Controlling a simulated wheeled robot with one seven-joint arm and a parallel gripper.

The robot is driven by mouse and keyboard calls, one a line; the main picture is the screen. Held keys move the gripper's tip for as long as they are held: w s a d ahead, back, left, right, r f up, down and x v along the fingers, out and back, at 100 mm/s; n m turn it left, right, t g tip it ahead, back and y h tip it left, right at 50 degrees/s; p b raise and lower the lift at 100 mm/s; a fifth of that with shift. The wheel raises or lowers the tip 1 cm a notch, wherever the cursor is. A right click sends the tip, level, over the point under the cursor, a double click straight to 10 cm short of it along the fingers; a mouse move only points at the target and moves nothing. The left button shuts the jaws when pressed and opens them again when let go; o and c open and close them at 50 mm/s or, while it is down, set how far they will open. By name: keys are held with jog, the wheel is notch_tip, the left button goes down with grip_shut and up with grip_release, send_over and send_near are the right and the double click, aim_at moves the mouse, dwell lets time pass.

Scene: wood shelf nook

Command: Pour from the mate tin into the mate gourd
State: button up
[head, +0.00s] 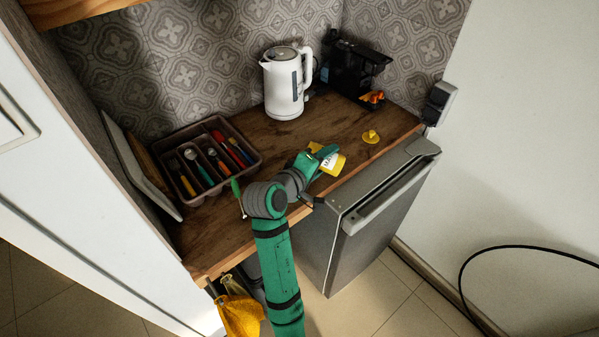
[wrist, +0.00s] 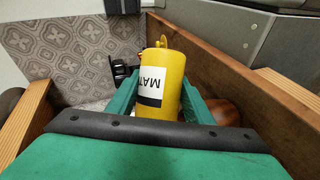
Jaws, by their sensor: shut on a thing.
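The mate tin (head: 338,164) is yellow with a white label; it also shows in the wrist view (wrist: 171,82), its lettering upside down there. My gripper (head: 318,160) is shut on the tin, one green finger on each side, above the counter near its front edge. The tin looks tilted in the head view; its opening and contents are not visible. I cannot clearly make out the mate gourd. A rounded reddish-brown shape (wrist: 224,110) beside the right finger in the wrist view might be it. A small yellow piece (head: 371,137) lies on the counter right of the tin.
The wooden counter (head: 225,237) carries a cutlery tray (head: 160,150) at left, a white kettle (head: 284,90) at the back and a black machine (head: 352,68) with orange items at back right. A grey fridge (head: 350,235) stands below the front edge. Bare counter lies before the kettle.

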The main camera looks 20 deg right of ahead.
jog(key=shift+w+r, duration=0.1)
jog(key=shift+a, duration=0.15)
dwell(0.3)
jog(key=shift+d+r, duration=0.1)
jog(key=shift+d, duration=0.1)
jog(key=shift+w+a+r+n+h, duration=0.1)
jog(key=shift+w+a+n+h, duration=0.05)
jog(key=shift+a+n+h, duration=0.2)
jog(key=shift+d+p, duration=0.2)
jog(key=shift+p, duration=0.1)
jog(key=shift+a, duration=0.25)
jog(key=shift+d+r, duration=0.1)
